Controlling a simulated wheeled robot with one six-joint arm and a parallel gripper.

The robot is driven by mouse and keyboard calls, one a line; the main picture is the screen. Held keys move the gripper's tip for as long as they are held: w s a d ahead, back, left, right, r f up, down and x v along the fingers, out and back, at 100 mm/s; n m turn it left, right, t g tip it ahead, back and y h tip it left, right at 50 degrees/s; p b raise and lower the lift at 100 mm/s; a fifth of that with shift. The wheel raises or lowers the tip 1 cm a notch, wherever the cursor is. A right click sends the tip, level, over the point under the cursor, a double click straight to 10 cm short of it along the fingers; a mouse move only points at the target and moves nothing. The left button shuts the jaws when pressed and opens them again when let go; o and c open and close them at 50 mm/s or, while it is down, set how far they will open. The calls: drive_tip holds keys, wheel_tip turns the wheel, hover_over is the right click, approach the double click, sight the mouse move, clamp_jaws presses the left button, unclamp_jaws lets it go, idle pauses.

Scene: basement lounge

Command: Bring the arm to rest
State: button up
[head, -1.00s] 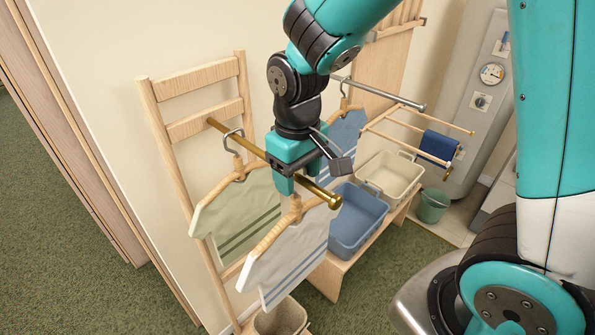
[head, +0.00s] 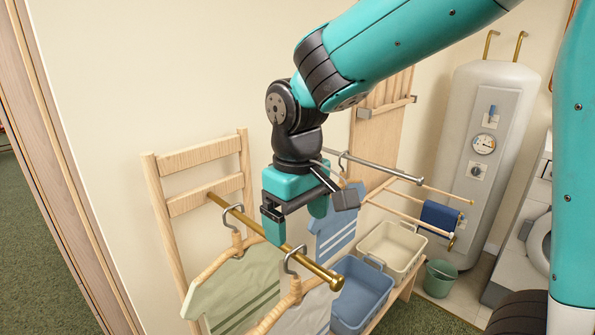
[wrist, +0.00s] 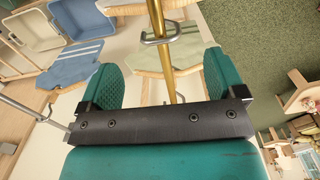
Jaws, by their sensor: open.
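My gripper (head: 297,222) is open and empty, pointing down at the brass rail (head: 235,221) on the wooden rack. One finger overlaps the rail in the head view. In the wrist view, the rail (wrist: 157,25) shows between the two spread fingers (wrist: 160,78); I cannot tell whether the fingertips reach below it. A green shirt (head: 235,292) hangs from the rail on a wooden hanger. A pale shirt (head: 300,315) hangs nearer the rail's end, partly cut off by the frame. A hanger hook (wrist: 160,38) shows between the fingers in the wrist view.
A blue shirt (head: 338,222) hangs from a steel rail (head: 385,168) behind my gripper. A blue bin (head: 362,297) and a cream bin (head: 392,248) stand on a bench below. A boiler (head: 485,150) stands at the right. The wall is at the left.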

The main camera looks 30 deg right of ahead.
wheel_tip(320, 180, up, 10)
drive_tip(key=b, duration=0.1)
drive_tip(key=s+a+f+n+y+b, duration=0.1)
drive_tip(key=s+a+f+y+b, duration=0.1)
drive_tip(key=s+f, duration=0.5)
drive_tip(key=s+a+f+n+y+b, duration=0.2)
drive_tip(key=s+a+f+b, duration=0.1)
drive_tip(key=s+f, duration=0.4)
drive_tip(key=shift+s+a+f+b, duration=0.35)
drive_tip(key=shift+a+f, duration=0.1)
drive_tip(key=shift+f, duration=0.25)
